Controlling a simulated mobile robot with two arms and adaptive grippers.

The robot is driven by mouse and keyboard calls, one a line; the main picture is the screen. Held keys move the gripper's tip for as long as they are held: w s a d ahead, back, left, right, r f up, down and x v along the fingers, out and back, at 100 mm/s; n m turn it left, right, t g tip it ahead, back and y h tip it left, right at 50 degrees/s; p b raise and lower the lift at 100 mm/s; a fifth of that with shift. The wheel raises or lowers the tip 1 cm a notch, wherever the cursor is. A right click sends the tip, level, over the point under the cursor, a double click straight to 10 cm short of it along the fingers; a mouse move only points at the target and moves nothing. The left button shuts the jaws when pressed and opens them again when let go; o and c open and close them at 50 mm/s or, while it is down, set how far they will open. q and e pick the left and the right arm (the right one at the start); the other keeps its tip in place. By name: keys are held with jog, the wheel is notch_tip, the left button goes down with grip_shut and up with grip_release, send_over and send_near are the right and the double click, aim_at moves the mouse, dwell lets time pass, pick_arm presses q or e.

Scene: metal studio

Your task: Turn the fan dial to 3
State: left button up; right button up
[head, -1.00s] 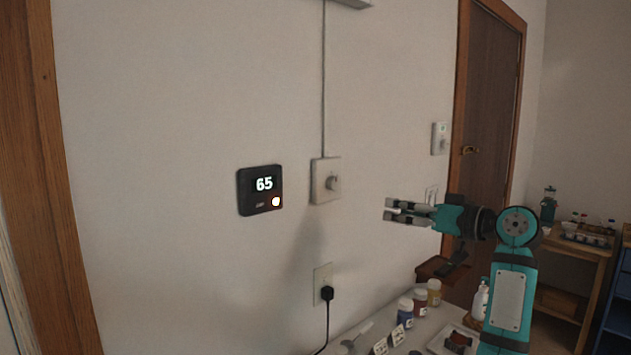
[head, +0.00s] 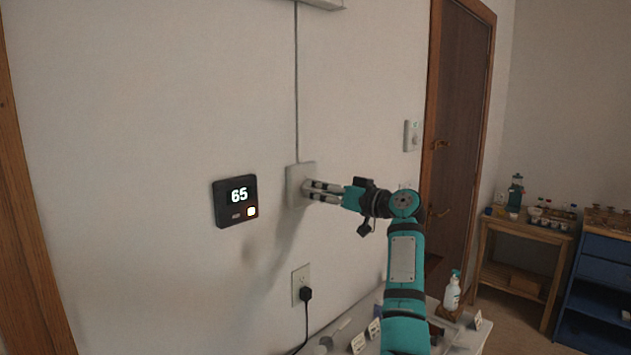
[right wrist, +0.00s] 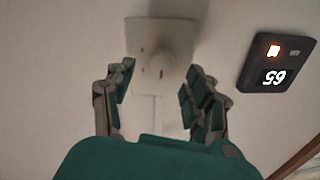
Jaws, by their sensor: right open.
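The fan dial's white wall plate (head: 296,178) is on the wall, with a thin cable running up from it. Its knob is hidden behind my gripper in the head view. The right wrist view shows the round white knob (right wrist: 160,66) with a small red mark. My right gripper (head: 308,190) is open at the plate. In the right wrist view its fingers (right wrist: 160,78) are on either side of the knob, with gaps showing. I cannot read any numbers on the plate. My left gripper is not in view.
A black display (head: 235,201) reading 65 is on the wall left of the dial. Below are an outlet (head: 301,284) with a black plug and a white table with small items. Another wall switch (head: 411,135) and a wooden door (head: 462,130) are to the right.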

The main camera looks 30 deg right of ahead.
aim_at(308, 188)
jog(key=shift+x, duration=1.15)
grip_shut()
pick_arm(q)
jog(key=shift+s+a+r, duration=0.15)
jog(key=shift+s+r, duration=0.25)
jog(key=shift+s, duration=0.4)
